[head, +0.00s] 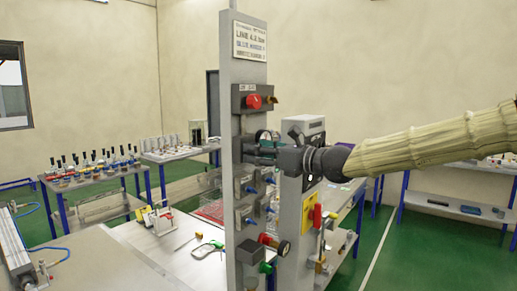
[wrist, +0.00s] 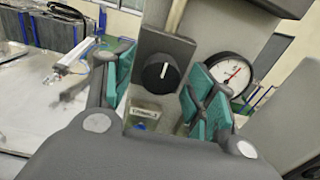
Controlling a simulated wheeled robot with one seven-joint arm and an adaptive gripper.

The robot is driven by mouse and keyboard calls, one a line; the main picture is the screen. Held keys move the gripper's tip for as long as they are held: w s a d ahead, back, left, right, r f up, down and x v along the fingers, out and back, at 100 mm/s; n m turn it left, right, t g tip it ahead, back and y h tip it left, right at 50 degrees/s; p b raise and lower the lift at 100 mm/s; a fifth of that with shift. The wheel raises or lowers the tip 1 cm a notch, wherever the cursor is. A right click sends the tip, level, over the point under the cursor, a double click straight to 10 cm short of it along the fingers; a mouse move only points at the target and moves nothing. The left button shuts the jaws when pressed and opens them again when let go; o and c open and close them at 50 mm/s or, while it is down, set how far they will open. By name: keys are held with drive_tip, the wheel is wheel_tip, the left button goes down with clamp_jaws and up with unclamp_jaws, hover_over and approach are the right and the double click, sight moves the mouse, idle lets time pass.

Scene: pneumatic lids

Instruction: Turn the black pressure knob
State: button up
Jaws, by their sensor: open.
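The black pressure knob (wrist: 161,71) sits on a grey panel in the wrist view, with a white pointer line tilted slightly right of upright. My gripper (wrist: 160,85) is open, with teal finger pads to the left and right of the knob and apart from it. In the head view my gripper (head: 262,150) is close to the grey upright post (head: 238,60), and the knob is hidden there. A pressure gauge (wrist: 229,74) with a white face and red needle is right of the knob. A small label lies below the knob, its text too small to read surely.
A red button (head: 253,101) is on the post above my gripper. A grey unit (head: 308,215) with a red and yellow handle stands right of the post. The bench (head: 110,262) extends left.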

drive_tip(key=shift+w+a, duration=0.1)
drive_tip(key=c, duration=1)
drive_tip(key=b, duration=0.2)
drive_tip(key=shift+f+n+b, duration=0.25)
drive_tip(key=shift+n+b, duration=0.15)
drive_tip(key=shift+r+n+b, duration=0.2)
drive_tip(key=shift+n+b, duration=4)
drive_tip(key=shift+b, duration=2.5)
drive_tip(key=shift+r, duration=0.1)
